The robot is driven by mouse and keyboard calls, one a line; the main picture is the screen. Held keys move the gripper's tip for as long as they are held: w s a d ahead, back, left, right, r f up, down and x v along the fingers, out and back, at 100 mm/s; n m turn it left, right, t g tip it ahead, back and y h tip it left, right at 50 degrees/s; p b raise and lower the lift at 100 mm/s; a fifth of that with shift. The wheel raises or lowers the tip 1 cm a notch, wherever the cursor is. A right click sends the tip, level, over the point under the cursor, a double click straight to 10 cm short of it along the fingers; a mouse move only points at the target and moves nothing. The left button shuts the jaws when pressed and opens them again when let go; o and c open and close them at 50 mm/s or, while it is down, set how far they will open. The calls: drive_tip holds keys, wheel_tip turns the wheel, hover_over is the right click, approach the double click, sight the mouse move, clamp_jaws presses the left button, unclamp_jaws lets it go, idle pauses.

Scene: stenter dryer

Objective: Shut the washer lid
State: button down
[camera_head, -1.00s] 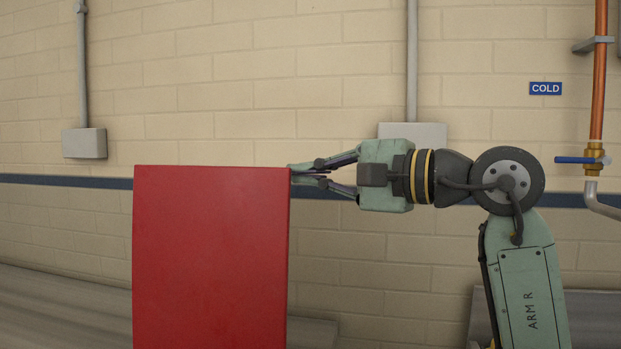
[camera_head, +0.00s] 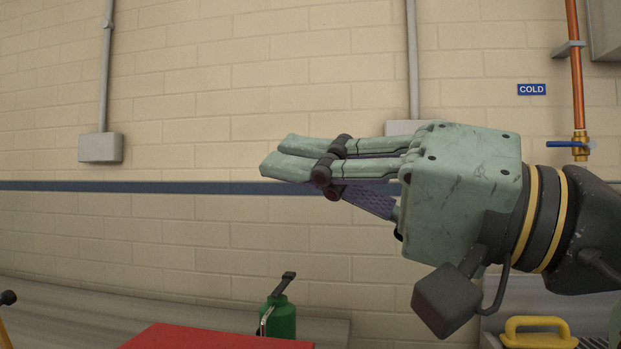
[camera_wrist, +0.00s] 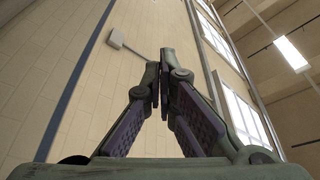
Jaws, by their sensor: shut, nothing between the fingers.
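The red lid (camera_head: 215,338) shows as a flat red surface at the bottom edge of the head view. Only its far part is in the picture, and the rest of the washer is out of view. My gripper (camera_head: 280,158) is shut and empty. It is above the lid and apart from it in the picture, with its fingers pointing left. In the wrist view my gripper's fingertips (camera_wrist: 160,75) are together, with wall and ceiling behind them and no lid in sight.
A green can (camera_head: 281,318) with a dark handle stands behind the lid. A yellow handle (camera_head: 540,332) is at the bottom right. A copper pipe (camera_head: 576,75) with a blue-levered valve runs down the wall at right. The space left of my gripper is clear.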

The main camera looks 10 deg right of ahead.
drive_tip(key=s+a+f+n+g+y+b, duration=0.1)
drive_tip(key=s+f+n+b, duration=0.3)
drive_tip(key=f+b, duration=0.4)
drive_tip(key=s+a+f+n+g+y+b, duration=0.1)
drive_tip(key=s+f+n+b, duration=0.4)
drive_tip(key=f, duration=0.9)
drive_tip(key=shift+s+a+f+g+y+b, duration=0.3)
drive_tip(key=shift+s+a+y+b, duration=0.2)
drive_tip(key=shift+s+a+b, duration=0.75)
drive_tip(key=shift+w+a+f, duration=0.1)
drive_tip(key=shift+a, duration=0.05)
drive_tip(key=v, duration=1.2)
drive_tip(key=shift+r, duration=0.25)
